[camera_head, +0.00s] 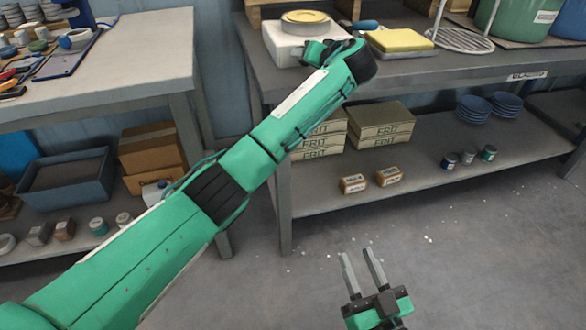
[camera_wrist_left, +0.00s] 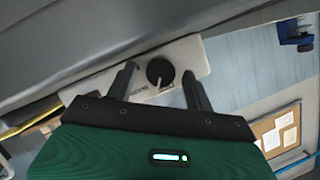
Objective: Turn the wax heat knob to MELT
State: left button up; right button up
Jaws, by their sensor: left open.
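The wax heater is a white box (camera_head: 284,45) with a round yellow top, on the bench in the head view. In the left wrist view its pale panel (camera_wrist_left: 198,56) carries a round black knob (camera_wrist_left: 160,68) with a light pointer mark at its lower edge. Small lettering beside the knob is too small to read. My left gripper (camera_wrist_left: 160,75) is open, one finger on each side of the knob; I cannot tell whether either touches it. In the head view my wrist hides the fingertips. My right gripper (camera_head: 361,267) is open and empty, low above the floor.
A yellow block (camera_head: 399,40) on a tray and a wire rack (camera_head: 458,40) stand right of the heater. Boxes (camera_head: 381,122) and small jars (camera_head: 467,156) sit on the lower shelf. Another table (camera_head: 130,65) is at left. The floor around my right gripper is clear.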

pick_arm(q)
jog(key=shift+s+a+f+n+t+h+b, duration=0.15)
jog(key=shift+n+h+b, duration=0.75)
jog(key=shift+b, duration=2.2)
jog(key=shift+w+a+f+n+t+h+b, duration=0.2)
jog(key=shift+n+h+b, duration=0.65)
jog(key=shift+b, duration=2.25)
jog(key=shift+s+d+r+n+y+p, duration=0.2)
jog(key=shift+s+r+p, duration=0.2)
jog(key=shift+s+d+r+n+y+p, duration=0.15)
jog(key=shift+s+d+r+p, duration=0.05)
jog(key=shift+s+r+p, duration=0.2)
jog(key=p+v, duration=0.3)
jog(key=v, duration=0.9)
jog(key=a+f+m+h+p, duration=0.3)
jog(key=f+p, duration=0.5)
jog(key=f, duration=0.9)
jog(key=s+a+f+m+h+p, duration=0.1)
jog(key=a+f+m+h+p, duration=0.2)
jog(key=f+p, duration=0.5)
notch_tip(320, 180, down, 10)
jog(key=shift+s+a+f+h, duration=0.25)
jog(key=shift+a+h, duration=0.4)
jog(key=shift+h, duration=0.45)
